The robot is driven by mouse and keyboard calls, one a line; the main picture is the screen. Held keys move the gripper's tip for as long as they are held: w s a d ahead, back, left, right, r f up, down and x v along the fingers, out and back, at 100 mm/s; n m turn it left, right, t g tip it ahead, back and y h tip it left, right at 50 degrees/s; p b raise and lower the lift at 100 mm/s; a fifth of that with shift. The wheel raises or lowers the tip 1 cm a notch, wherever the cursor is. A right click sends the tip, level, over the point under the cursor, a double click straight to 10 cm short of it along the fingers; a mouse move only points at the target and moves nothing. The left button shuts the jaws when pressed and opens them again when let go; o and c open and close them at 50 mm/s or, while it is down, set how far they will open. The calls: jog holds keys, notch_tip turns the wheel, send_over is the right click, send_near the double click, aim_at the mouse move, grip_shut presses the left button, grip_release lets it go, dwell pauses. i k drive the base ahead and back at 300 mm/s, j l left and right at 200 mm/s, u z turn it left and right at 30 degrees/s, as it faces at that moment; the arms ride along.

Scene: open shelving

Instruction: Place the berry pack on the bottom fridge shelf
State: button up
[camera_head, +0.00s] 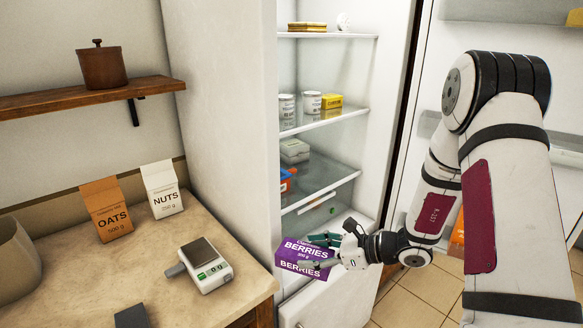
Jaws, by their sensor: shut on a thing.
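The purple berry pack (298,249), with "BERRIES" printed in white, is at the front of the open fridge, in the lower part of the opening. My gripper (318,252) reaches in from the right and is shut on the pack, with fingers along its right side. The lowest visible glass fridge shelf (325,172) is above and behind the pack. Below it is a white lower compartment (345,220), partly hidden by the gripper. I cannot tell whether the pack touches a surface beneath it.
Upper fridge shelves hold cans (312,101), a yellow box (332,100) and stacked pale containers (294,151). An orange and blue item (287,179) sits at the left of the glass shelf. The counter at left holds a scale (205,265), oats (107,209) and nuts (162,188).

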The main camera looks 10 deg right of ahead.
aim_at(311, 177)
jog(key=i+l, duration=0.1)
jog(key=l, duration=0.3)
jog(key=i+l+u, duration=0.1)
jog(key=l, duration=0.3)
jog(key=i+l, duration=0.15)
jog(key=l, duration=0.25)
